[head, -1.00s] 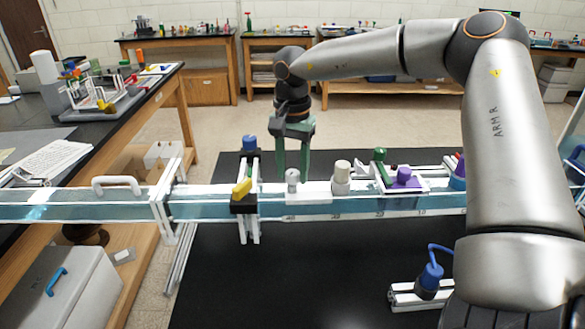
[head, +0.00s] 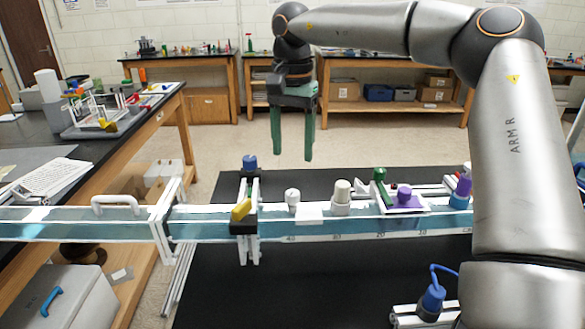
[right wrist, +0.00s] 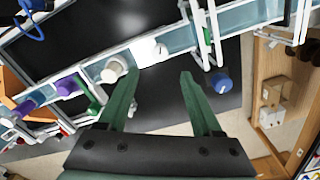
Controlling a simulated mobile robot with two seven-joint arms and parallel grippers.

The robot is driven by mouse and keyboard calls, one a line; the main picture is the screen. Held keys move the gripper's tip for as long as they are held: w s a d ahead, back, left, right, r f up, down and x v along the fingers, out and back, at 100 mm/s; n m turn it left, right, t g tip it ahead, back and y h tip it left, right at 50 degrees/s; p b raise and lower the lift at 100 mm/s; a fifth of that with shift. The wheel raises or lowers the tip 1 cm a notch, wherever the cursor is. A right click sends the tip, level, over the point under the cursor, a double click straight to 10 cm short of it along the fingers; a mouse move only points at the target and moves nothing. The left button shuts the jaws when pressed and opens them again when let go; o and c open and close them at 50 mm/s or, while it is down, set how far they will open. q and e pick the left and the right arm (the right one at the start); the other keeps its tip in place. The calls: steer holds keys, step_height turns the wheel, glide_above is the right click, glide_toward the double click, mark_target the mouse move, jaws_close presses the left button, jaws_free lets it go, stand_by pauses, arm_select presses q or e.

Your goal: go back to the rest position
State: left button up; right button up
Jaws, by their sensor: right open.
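My right gripper (head: 293,156) hangs with its green fingers pointing down and apart, with nothing between them. It is raised clear above and behind the rail (head: 270,226). In the right wrist view its open fingers (right wrist: 158,85) show in front of the rail and the black table top. My right arm (head: 522,150) comes in from the right side and reaches across the top of the head view. My left gripper does not show.
The rail carries a grey-white knob (head: 292,197), a cream cylinder (head: 342,192), a purple piece (head: 404,195) and a clamp with a yellow knob (head: 241,209). A blue-capped part (head: 432,298) sits at the front right. A side bench (head: 150,110) stands left.

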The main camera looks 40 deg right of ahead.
step_height(320, 180, up, 2)
steer(key=shift+r, duration=0.1)
stand_by(0.7)
